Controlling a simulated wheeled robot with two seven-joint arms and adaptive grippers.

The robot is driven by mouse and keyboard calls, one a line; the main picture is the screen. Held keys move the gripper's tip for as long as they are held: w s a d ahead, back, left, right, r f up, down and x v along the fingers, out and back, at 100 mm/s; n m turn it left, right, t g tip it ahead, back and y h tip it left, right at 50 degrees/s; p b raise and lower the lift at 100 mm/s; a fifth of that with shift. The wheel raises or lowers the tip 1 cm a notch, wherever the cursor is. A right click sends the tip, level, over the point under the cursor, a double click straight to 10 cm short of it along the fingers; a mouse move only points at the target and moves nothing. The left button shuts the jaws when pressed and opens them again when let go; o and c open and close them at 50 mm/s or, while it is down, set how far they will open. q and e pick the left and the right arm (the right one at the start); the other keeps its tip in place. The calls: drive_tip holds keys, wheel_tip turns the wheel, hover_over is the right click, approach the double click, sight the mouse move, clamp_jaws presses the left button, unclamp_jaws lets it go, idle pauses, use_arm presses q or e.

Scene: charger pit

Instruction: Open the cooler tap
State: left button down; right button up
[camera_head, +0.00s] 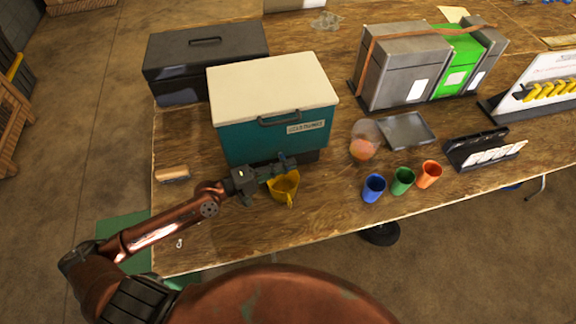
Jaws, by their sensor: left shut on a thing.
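The cooler (240,140) is a teal box with a cream lid, and it stands near the left end of the wooden table. A dark handle and a small label are on its front. My left gripper (280,166) is at the lower front of the cooler, shut at the place of the tap. The tap itself is hidden by the fingers. A yellow jug (285,188) stands just below and in front of the gripper. My right gripper is not in view.
Blue (374,188), green (402,181) and orange (429,174) cups stand to the right, near the table's front edge. A clear pitcher (364,140) and a grey tray (407,131) are behind them. A black toolbox (206,50) stands behind the cooler. The table's front left is mostly clear.

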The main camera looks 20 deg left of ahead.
use_arm(q)
drive_tip(key=shift+w+a+r, duration=0.1)
drive_tip(key=shift+r, duration=0.05)
drive_tip(key=c, duration=2)
unclamp_jaws()
drive_tip(key=shift+c, duration=0.2)
drive_tip(key=v, duration=1.2)
